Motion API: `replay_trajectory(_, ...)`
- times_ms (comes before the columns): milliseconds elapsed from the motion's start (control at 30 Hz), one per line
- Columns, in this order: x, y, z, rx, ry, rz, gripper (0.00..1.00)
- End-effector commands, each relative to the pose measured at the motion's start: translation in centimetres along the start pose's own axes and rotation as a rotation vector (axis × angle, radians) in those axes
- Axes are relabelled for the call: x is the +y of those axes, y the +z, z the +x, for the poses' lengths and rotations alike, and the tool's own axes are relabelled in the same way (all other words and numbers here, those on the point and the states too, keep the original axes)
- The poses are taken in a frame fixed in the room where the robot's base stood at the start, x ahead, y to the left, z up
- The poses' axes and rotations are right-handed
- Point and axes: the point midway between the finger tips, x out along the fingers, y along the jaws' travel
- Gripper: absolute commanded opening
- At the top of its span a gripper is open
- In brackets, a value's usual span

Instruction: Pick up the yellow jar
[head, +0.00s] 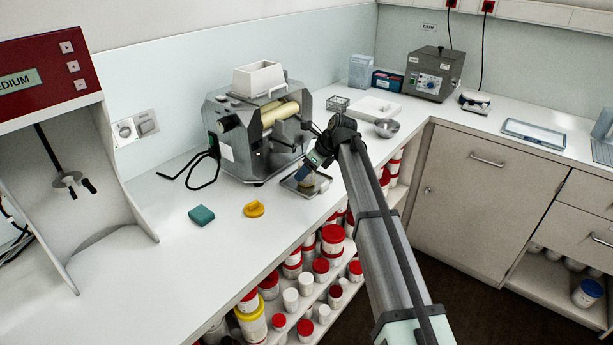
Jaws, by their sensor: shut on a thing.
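A jar with a yellow lid and yellow base (251,321) stands low on the open shelf under the counter, among red-lidded jars. My gripper (309,172) is far from it, above the counter by the front of the roller mill.
The roller mill (258,130) stands behind my gripper. A yellow piece (254,209) and a teal sponge (201,215) lie on the counter (165,262). A metal bowl (387,128) stands to the right. The front counter is mostly clear.

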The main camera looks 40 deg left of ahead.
Motion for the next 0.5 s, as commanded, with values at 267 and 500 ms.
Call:
replay_trajectory(267,0.0,0.1,-0.1,-0.001,0.0,0.0,0.29)
replay_trajectory(500,1.4,0.6,-1.4,0.0,0.001,-0.001,0.29)
